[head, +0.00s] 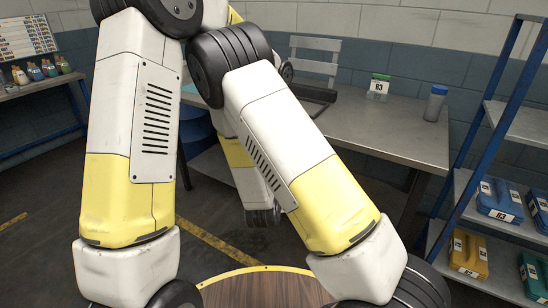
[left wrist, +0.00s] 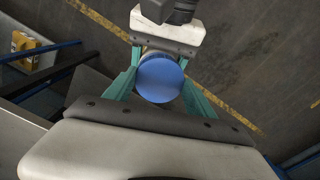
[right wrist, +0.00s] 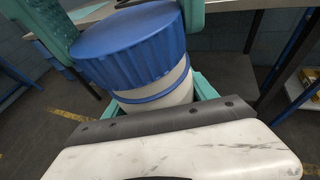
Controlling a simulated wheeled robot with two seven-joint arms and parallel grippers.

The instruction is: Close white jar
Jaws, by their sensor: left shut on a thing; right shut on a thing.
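The white jar (right wrist: 172,98) shows in the right wrist view, with a blue ring round its neck. Its ribbed blue lid (right wrist: 125,45) sits on top; a white band shows between lid and ring. I cannot tell how far the lid is turned down. My right gripper (right wrist: 145,100) is shut on the jar's body, teal fingers on both sides. My left gripper (left wrist: 161,78) is shut on the lid, which shows from above as a blue disc in the left wrist view. In the head view both grippers and this jar are out of sight.
A grey table (head: 370,130) at the back holds a green-lidded jar (head: 379,87) and another blue-lidded jar (head: 436,102). A shelf (head: 500,222) with blue and yellow boxes stands at right. A round wooden surface (head: 262,290) lies low in front, and bottles (head: 35,73) stand far left.

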